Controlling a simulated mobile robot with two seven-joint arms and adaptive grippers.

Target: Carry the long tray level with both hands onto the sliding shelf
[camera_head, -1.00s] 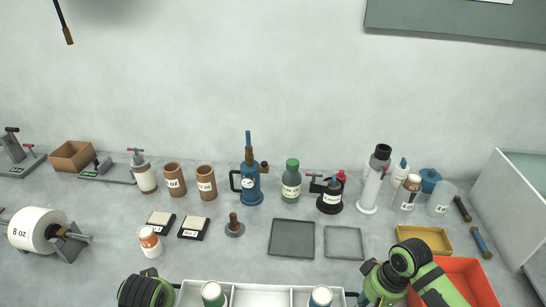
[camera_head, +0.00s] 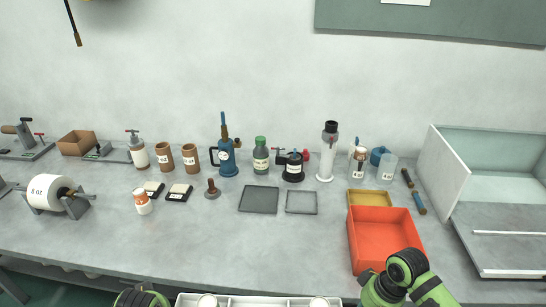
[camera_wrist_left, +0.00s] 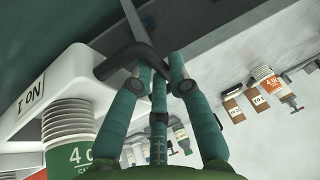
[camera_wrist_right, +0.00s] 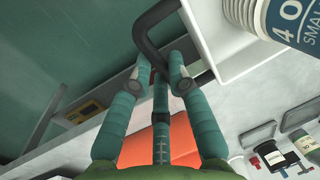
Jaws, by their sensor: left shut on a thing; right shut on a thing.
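The long white tray (camera_head: 260,301) shows only its far part at the bottom of the head view, in front of the table edge, and looks about level there. Two stacks of paper cups stand in it; a green-labelled stack (camera_wrist_left: 72,135) and a blue-labelled stack (camera_wrist_right: 290,22) show in the wrist views. My left gripper (camera_wrist_left: 158,84) is shut on the tray's dark left handle (camera_wrist_left: 132,58). My right gripper (camera_wrist_right: 160,80) is shut on its dark right handle (camera_wrist_right: 148,38). The sliding shelf seems to be the grey panel (camera_head: 500,215) with a white strip, at the white cabinet on the right.
The grey table (camera_head: 110,235) holds bottles, brown cups and tools along its back. An orange-red bin (camera_head: 382,240) stands near its front right, beside my right arm, with a yellow tray (camera_head: 368,197) behind it. The front-left tabletop is clear.

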